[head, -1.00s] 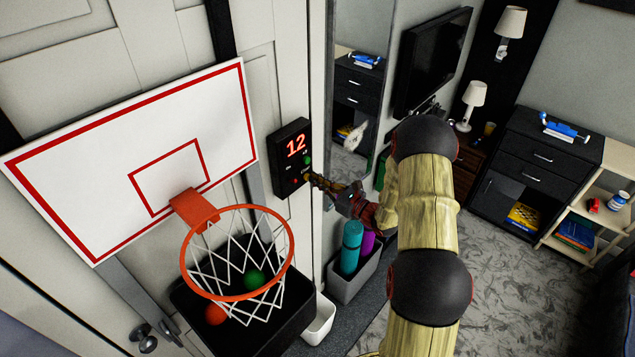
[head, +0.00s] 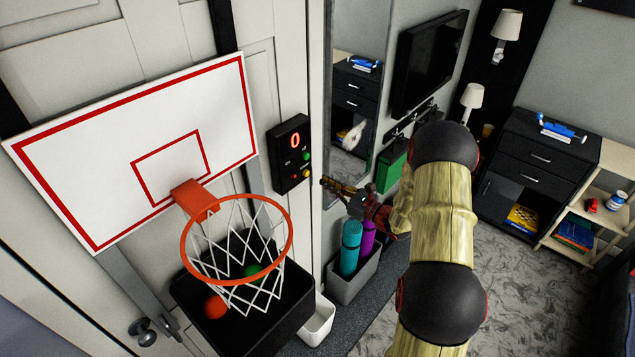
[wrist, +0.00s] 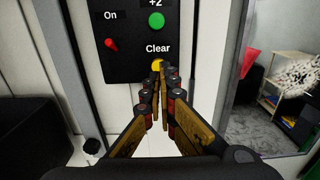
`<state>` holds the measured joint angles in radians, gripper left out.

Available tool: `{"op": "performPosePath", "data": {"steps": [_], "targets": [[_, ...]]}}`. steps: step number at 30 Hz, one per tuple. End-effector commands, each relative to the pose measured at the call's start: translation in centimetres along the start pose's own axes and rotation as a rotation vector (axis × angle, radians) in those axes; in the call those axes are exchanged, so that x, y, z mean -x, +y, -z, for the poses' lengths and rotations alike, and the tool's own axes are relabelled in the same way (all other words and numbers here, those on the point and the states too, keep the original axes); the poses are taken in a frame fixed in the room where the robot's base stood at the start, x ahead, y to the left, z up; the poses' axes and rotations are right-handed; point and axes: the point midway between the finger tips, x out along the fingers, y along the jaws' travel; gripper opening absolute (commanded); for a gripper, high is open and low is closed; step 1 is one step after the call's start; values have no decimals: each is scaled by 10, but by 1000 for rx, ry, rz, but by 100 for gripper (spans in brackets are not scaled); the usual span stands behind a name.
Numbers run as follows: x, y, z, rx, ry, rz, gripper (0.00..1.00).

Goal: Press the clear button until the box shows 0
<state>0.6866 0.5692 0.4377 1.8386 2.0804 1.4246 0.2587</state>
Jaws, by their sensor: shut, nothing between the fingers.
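The black score box (head: 291,154) is mounted on the white wall panel, right of the basketball backboard. Its red display (head: 295,140) reads 0. In the wrist view the yellow clear button (wrist: 158,64) sits under the word "Clear", with a green "+2" button (wrist: 156,20) above it and a red "On" switch (wrist: 112,44) to the left. My gripper (head: 326,182) is shut and empty. In the head view its tips are to the right of the box, with a gap between. In the wrist view the fingers point at the clear button and cover its lower part.
The hoop (head: 237,240) and a black bin with a red ball (head: 214,306) and a green ball are left of my gripper. A grey holder (head: 352,283) with rolled mats stands below it. A mirror (head: 352,130) is behind. Floor at right is clear.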

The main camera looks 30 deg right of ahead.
Motion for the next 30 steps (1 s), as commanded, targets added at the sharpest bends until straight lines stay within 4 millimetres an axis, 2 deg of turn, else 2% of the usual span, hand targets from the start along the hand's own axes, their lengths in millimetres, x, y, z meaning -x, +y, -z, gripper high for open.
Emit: {"op": "performPosePath", "data": {"steps": [1, 6, 12, 17, 30], "targets": [[13, -2, 1, -1, 1, 4, 0], [46, -1, 1, 0, 1, 3, 0], [70, -1, 1, 0, 2, 2, 0], [76, 0, 1, 0, 1, 0, 0], [76, 0, 1, 0, 1, 0, 0]]}}
